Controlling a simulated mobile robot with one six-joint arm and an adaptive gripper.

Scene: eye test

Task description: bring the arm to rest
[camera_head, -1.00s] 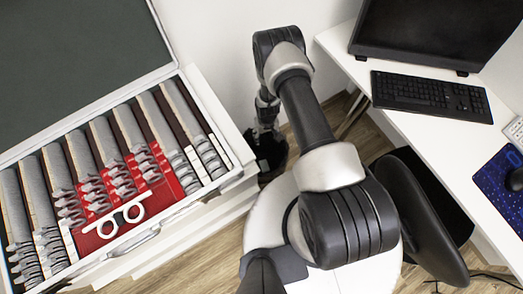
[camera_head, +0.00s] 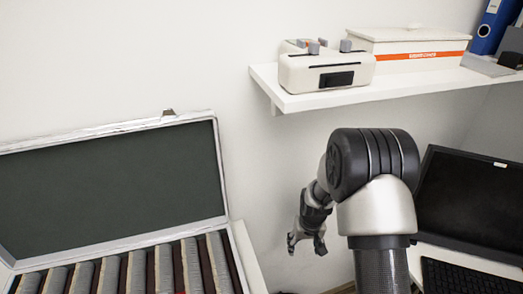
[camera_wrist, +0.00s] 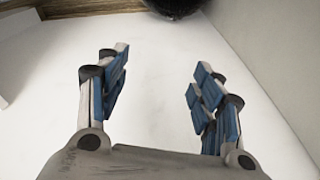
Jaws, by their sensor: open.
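My arm stands in the lower right of the head view, with its dark elbow joint raised in front of the white wall. My gripper (camera_head: 306,244) hangs at the left of the arm, fingers down, between the open case and the monitor. Nothing is between the fingers.
An open lens case (camera_head: 137,243) with a dark green lid lies at lower left. A white shelf (camera_head: 390,92) on the wall holds a cream device (camera_head: 325,72), a white box (camera_head: 410,46) and a blue binder (camera_head: 490,27). A monitor (camera_head: 470,205) and keyboard (camera_head: 468,277) are at right.

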